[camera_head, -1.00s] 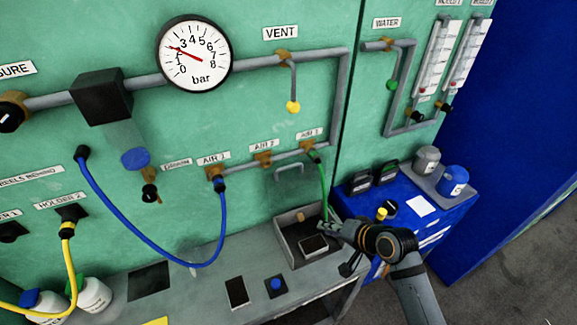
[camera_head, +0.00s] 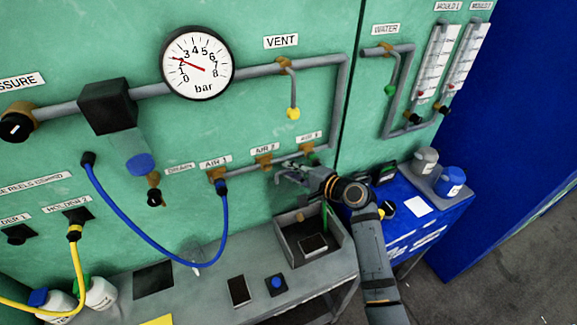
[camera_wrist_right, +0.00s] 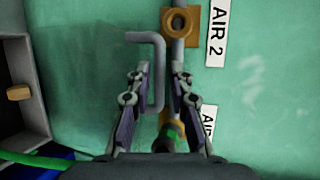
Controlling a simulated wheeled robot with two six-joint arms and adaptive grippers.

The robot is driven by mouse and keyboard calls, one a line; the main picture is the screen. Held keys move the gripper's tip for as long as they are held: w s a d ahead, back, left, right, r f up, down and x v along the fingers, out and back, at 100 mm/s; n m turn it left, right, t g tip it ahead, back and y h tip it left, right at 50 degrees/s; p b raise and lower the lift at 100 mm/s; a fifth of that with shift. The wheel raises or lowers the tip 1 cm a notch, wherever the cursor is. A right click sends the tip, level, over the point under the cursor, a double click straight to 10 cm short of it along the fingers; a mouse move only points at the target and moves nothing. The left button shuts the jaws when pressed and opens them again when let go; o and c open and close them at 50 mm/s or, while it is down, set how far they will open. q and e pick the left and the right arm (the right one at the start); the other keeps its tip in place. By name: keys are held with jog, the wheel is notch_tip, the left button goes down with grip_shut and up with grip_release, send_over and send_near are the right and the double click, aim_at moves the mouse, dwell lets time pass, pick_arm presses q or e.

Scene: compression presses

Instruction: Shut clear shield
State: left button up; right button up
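My right gripper (camera_head: 285,177) is open in front of the green panel, below the AIR 2 label. In the right wrist view its two fingers (camera_wrist_right: 160,80) stand apart, one on each side of a grey bent handle (camera_wrist_right: 158,75). The handle's long bar shows between the fingertips, and I see no finger closed on it. In the head view the gripper mostly hides this handle. I cannot make out a clear shield for certain; no transparent sheet stands out from the panel. My left gripper is not in view.
A grey pipe (camera_head: 255,167) with brass fittings runs just above the gripper. An open tray (camera_head: 345,250) stands below on the bench. A blue hose (camera_head: 130,222) loops to the left. A blue cabinet (camera_head: 455,205) stands at right.

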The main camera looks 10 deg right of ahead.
jog(key=shift+w+a+f, duration=0.2)
jog(key=shift+w+a, duration=0.2)
jog(key=shift+w, duration=0.1)
grip_shut()
